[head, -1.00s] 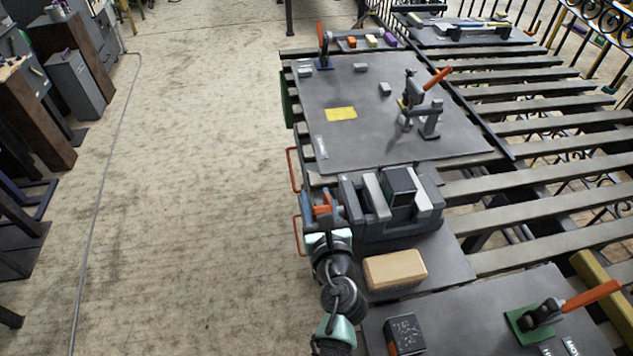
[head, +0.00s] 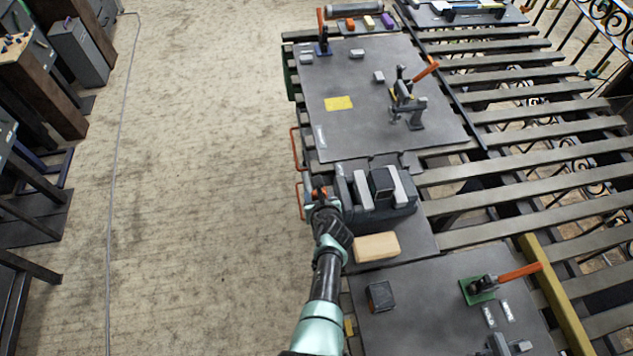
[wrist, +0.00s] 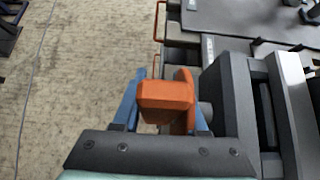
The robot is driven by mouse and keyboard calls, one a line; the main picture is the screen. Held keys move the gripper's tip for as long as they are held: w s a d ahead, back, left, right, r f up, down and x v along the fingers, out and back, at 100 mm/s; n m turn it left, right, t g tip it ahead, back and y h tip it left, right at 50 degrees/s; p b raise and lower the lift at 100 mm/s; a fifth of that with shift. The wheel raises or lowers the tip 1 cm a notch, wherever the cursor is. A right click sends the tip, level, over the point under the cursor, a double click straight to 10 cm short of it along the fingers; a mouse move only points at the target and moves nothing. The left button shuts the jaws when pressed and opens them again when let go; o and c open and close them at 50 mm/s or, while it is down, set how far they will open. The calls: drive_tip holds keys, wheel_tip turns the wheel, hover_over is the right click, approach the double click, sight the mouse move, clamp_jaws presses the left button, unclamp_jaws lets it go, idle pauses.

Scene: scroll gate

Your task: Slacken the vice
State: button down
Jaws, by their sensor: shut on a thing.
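The vice (head: 405,212) is a dark grey block on the bench, with two light jaw plates (head: 363,190) and a dark block (head: 381,182) between them. Its orange handle (wrist: 166,97) is at its left end, and the handle also shows small in the head view (head: 319,193). My gripper (head: 318,196) is at that end of the vice. In the wrist view its two blue fingers stand on either side of the orange handle, shut on it. The wrist view shows a grey shaft end between handle and vice body.
A tan block (head: 376,247) lies just in front of the vice. A grey plate (head: 380,110) with toggle clamps stretches behind it. A green-based clamp with an orange lever (head: 518,272) is at front right.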

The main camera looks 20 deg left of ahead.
drive_tip(key=shift+s+f+g+h+p, duration=0.1)
drive_tip(key=shift+f+g+h+p, duration=0.1)
drive_tip(key=shift+g+h+p, duration=0.7)
drive_tip(key=shift+d+f, duration=0.1)
drive_tip(key=shift+c, duration=2.2)
unclamp_jaws()
